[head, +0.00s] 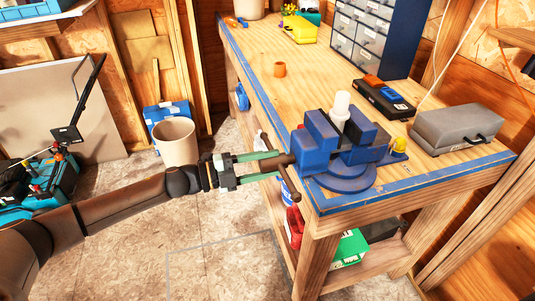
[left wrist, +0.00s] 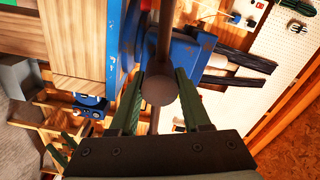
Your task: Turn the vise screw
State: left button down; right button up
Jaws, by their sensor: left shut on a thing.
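The blue vise (head: 320,140) is mounted on the near corner of the wooden workbench, with a white cylinder (head: 341,106) upright at its jaws. Its dark vise screw (head: 281,160) sticks out to the left past the bench edge, with a thin handle bar (head: 291,190) slanting down from it. My left gripper (head: 272,160) reaches in from the left and is shut on the screw's end. In the left wrist view the two green fingers (left wrist: 160,95) sit on either side of the round screw head (left wrist: 159,88), and the bar (left wrist: 165,40) runs across behind it. My right gripper is not in view.
A beige bin (head: 176,142) and a teal mower (head: 60,180) stand on the floor to the left.

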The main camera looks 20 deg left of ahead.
pick_arm(q)
jog(key=shift+r+n+p, duration=0.2)
jog(key=shift+n+p, duration=0.35)
jog(key=shift+n, duration=0.45)
jog(key=n+p, duration=0.1)
jog(key=n, duration=0.1)
jog(key=shift+n, duration=0.4)
jog(key=n, duration=0.3)
jog(key=shift+f+n, duration=0.1)
jog(key=shift+n, duration=0.2)
jog(key=shift+w+n, duration=0.1)
jog(key=shift+n, duration=2.1)
jog(key=c, duration=0.8)
grip_release()
jog(key=o, duration=0.4)
jog(key=shift+d, duration=0.1)
